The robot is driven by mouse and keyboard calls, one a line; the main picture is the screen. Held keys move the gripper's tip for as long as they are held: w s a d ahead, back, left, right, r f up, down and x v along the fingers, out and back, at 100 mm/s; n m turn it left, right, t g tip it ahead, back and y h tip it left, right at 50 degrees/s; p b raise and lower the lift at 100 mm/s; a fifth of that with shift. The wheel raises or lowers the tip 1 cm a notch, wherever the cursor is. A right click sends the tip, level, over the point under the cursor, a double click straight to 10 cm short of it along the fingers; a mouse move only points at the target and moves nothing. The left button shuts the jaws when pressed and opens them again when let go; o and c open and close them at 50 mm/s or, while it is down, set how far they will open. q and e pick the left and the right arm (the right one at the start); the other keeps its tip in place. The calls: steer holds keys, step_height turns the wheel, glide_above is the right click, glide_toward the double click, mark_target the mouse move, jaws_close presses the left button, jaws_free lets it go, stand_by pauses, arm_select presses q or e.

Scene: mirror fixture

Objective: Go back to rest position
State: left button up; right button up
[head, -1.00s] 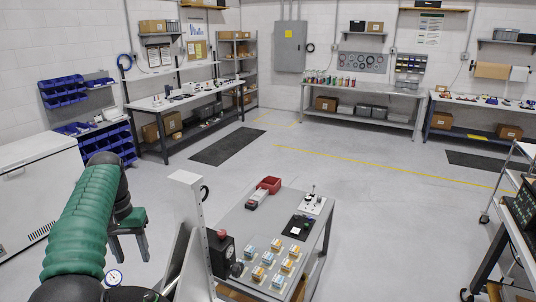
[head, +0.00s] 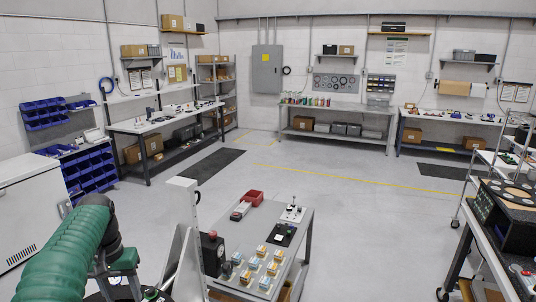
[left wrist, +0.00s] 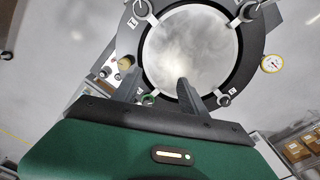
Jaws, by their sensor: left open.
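My left gripper (head: 118,284) hangs at the lower left of the head view, below the green sleeved arm, partly cut off by the bottom edge. In the left wrist view its two dark fingers (left wrist: 158,88) stand apart with nothing held between them. The mirror fixture shows there as a round, cloudy grey mirror (left wrist: 190,48) in a black ring (left wrist: 258,45) with several knobs around it. The fingertips overlap the ring's lower part in the picture; I cannot tell whether they touch. A small dial gauge (left wrist: 271,63) sits right of the ring. My right gripper is not in view.
A white upright post (head: 183,215) stands close right of my left gripper. A white chest (head: 28,205) is at left, a shelved rack (head: 478,245) at right. The mid-floor is open.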

arm_select(q)
steer(key=s+d+f+m+t, duration=0.1)
steer(key=s+d+f+m, duration=0.1)
steer(key=s+d+f, duration=0.8)
steer(key=s+d+f+m+t, duration=0.1)
steer(key=s+d+f, duration=0.6)
steer(key=d, duration=0.4)
step_height(320, 180, down, 14)
steer(key=s+b, duration=0.1)
steer(key=b, duration=1.4)
steer(key=shift+s+f+b, duration=0.2)
steer(key=shift+s+b, duration=0.1)
steer(key=shift+s, duration=0.1)
steer(key=shift+w+a, duration=0.1)
